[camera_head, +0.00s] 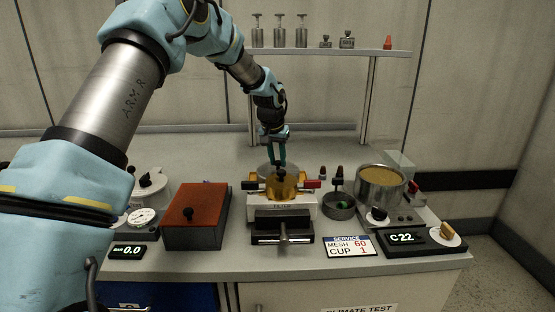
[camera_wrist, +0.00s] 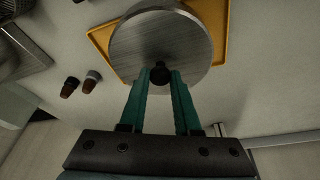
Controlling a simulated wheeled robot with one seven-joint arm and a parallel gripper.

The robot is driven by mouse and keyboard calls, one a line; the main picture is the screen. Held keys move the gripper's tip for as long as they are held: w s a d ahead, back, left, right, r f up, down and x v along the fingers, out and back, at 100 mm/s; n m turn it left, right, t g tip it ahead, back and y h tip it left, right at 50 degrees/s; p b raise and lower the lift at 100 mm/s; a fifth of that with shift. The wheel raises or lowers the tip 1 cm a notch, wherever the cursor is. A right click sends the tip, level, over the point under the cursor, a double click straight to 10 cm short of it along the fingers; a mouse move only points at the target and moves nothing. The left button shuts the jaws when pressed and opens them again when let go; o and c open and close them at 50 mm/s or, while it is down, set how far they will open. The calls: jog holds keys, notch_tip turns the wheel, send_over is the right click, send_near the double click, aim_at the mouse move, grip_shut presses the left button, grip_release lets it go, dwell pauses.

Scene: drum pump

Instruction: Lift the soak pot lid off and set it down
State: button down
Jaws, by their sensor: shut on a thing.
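The soak pot lid is a round grey metal disc with a black knob, large in the wrist view (camera_wrist: 150,40). My gripper (camera_wrist: 160,72) has its teal fingers closed on the knob. In the head view the lid (camera_head: 265,168) is partly hidden behind a brass part, below my gripper (camera_head: 277,164). The lid is over a yellow tray (camera_wrist: 222,38); I cannot tell whether it touches it. The soak pot (camera_head: 382,195) stands uncovered at the right, with amber contents showing.
A brass-topped fixture (camera_head: 282,208) stands in front of the lid. A red-brown box (camera_head: 196,215) is to the left. A small round dish (camera_head: 339,205) and dark-capped small items (camera_wrist: 80,84) are near. A shelf (camera_head: 330,50) stands behind.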

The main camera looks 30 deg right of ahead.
aim_at(278, 162)
jog(key=c, duration=0.5)
grip_release()
jog(key=shift+c, duration=0.2)
jog(key=shift+o, duration=0.4)
jog(key=o, duration=0.5)
jog(key=shift+c, duration=0.2)
jog(key=shift+r+p, duration=2.7)
jog(key=shift+r, duration=1.35)
